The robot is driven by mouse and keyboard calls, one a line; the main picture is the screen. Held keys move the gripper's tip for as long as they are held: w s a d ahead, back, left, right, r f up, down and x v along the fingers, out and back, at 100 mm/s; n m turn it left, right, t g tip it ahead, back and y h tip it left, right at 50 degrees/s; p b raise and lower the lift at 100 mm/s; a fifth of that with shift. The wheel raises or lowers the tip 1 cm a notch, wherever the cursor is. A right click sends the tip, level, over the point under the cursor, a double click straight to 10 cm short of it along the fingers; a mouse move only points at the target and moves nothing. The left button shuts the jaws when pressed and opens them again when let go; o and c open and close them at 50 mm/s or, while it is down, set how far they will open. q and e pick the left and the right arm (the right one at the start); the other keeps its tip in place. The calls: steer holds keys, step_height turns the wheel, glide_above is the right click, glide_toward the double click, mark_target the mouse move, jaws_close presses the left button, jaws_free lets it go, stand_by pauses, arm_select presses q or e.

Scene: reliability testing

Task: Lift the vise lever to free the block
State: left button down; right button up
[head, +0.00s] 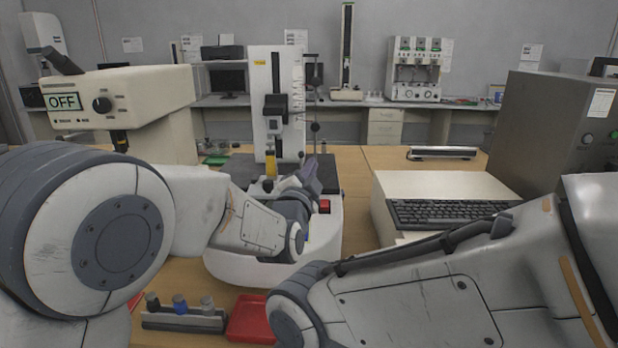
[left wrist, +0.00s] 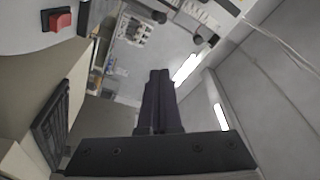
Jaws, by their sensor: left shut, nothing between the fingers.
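A white upright test stand (head: 262,85) with a black slide stands at the middle of the bench in the head view. A small yellow piece (head: 270,163), possibly the block, sits under the slide, and its lower part is hidden by my left arm. I cannot clearly make out the vise or its lever. My left gripper (head: 312,172) is in front of the stand's right side, partly hidden behind its own wrist. In the left wrist view its dark fingers (left wrist: 155,98) are together with nothing between them. My right gripper is not in view; only its arm shows at lower right.
The stand's rounded white base has a red switch (head: 324,206). A keyboard (head: 445,213) and a large grey box (head: 548,135) are at right. A beige device (head: 140,92) marked OFF is at left. A red tray (head: 252,320) lies in front.

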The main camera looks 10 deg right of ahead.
arm_select(q)
steer(key=shift+v, duration=1.1)
